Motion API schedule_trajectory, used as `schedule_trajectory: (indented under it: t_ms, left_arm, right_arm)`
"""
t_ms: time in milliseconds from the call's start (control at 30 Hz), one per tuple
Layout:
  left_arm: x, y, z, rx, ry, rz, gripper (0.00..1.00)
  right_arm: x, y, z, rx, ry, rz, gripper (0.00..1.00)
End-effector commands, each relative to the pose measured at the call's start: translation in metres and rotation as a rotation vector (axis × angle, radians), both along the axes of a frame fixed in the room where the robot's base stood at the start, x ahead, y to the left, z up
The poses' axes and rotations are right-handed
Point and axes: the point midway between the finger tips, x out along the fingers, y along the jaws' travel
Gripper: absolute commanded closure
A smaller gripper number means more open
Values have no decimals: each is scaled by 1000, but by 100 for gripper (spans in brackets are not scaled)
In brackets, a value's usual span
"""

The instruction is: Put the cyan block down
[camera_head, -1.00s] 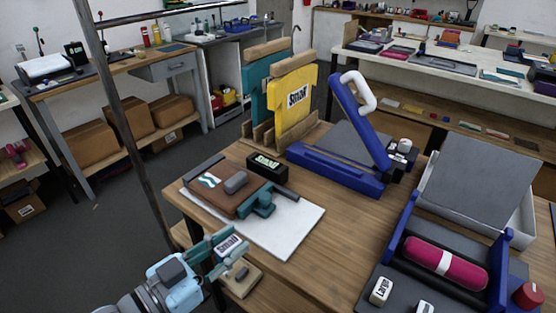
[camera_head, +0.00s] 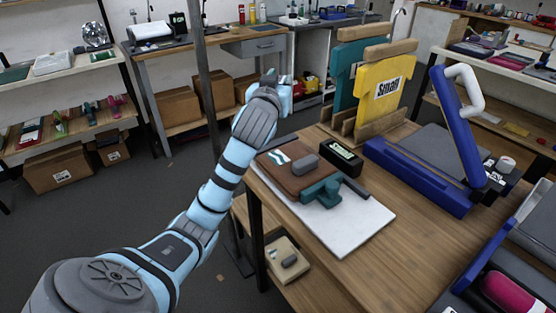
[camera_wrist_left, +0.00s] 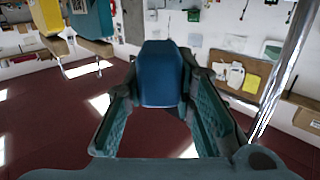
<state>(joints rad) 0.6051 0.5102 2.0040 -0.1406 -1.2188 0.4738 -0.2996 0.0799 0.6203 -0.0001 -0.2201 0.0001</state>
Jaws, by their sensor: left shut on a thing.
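My left gripper (camera_wrist_left: 161,98) is shut on a block (camera_wrist_left: 160,72) that looks dark blue-teal in the left wrist view. The block stands up between the two finger pads, above the floor and apart from any surface. In the head view my left arm reaches up from the lower left. Its wrist (camera_head: 262,108) is raised at the left of the wooden table (camera_head: 400,245), beyond the table's left corner. The fingers and the block are mostly hidden there behind the wrist. My right gripper is not in view.
A brown board (camera_head: 298,175) with a grey pad and teal clamp lies on a white sheet (camera_head: 350,225). A black "Small" box (camera_head: 345,162), shirt stand (camera_head: 385,85) and blue press (camera_head: 420,170) stand nearby. A metal post (camera_head: 203,90) rises close behind my arm.

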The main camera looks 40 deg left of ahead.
Motion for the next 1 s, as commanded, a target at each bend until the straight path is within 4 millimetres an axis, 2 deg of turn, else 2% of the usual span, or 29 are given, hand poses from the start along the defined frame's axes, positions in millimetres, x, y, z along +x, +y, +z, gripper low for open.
schedule_trajectory:
  t_ms: [67,300,400,567,767,1000]
  left_arm:
    - [0,3,-15,0,6,13,95]
    - [-1,2,-107,0,9,11,95]
    - [-1,3,-137,2,7,11,95]
    - [-1,3,-157,1,3,10,95]
    - [-1,2,-195,1,5,9,95]
    - [-1,2,-195,2,2,8,95]
  right_arm:
    - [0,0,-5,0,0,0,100]
    - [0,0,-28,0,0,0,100]
    - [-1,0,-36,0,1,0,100]
    - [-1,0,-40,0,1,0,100]
    - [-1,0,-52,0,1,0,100]
    - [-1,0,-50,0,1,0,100]
